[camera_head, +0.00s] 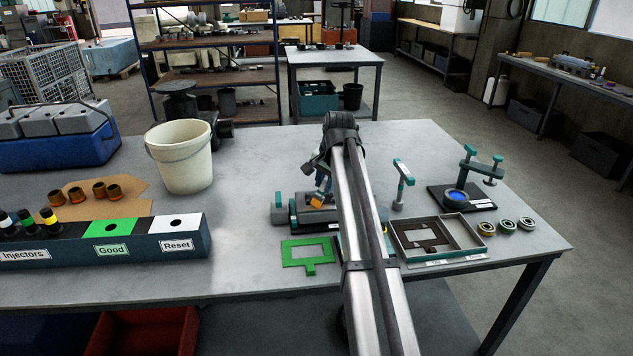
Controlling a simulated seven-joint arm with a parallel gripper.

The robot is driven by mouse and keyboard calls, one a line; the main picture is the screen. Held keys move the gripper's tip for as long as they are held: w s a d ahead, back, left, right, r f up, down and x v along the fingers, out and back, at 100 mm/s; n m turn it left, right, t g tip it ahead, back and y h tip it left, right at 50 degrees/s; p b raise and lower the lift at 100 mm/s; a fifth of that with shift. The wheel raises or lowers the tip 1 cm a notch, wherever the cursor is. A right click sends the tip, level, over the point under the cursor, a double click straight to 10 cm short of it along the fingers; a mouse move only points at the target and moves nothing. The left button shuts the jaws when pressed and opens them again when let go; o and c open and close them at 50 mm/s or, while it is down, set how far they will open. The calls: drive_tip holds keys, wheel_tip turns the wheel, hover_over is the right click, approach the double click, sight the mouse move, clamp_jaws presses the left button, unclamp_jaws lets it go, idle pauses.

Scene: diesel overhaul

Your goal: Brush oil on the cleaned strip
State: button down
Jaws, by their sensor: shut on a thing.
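My gripper (321,184) is at the middle of the table, partly hidden behind my own arm. It is shut on a small tool with an orange part (317,199), which looks like the brush. The tool is low over a dark fixture with teal ends (281,214). Whether the tool touches the fixture I cannot tell. The strip itself cannot be made out clearly, and my arm covers the fixture's right part. No oil film can be made out.
A green gasket-shaped plate (296,262) and a tray (479,253) holding a dark frame lie in front. A teal stand (398,186), a press (465,187) and several rings (507,226) are right. A white bucket (180,165) and a labelled rack (150,245) are left.

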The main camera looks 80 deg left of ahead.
drive_tip(key=shift+w, duration=3.1)
drive_tip(key=shift+s, duration=5.05)
wheel_tip(320, 180, up, 8)
drive_tip(key=shift+w, duration=0.15)
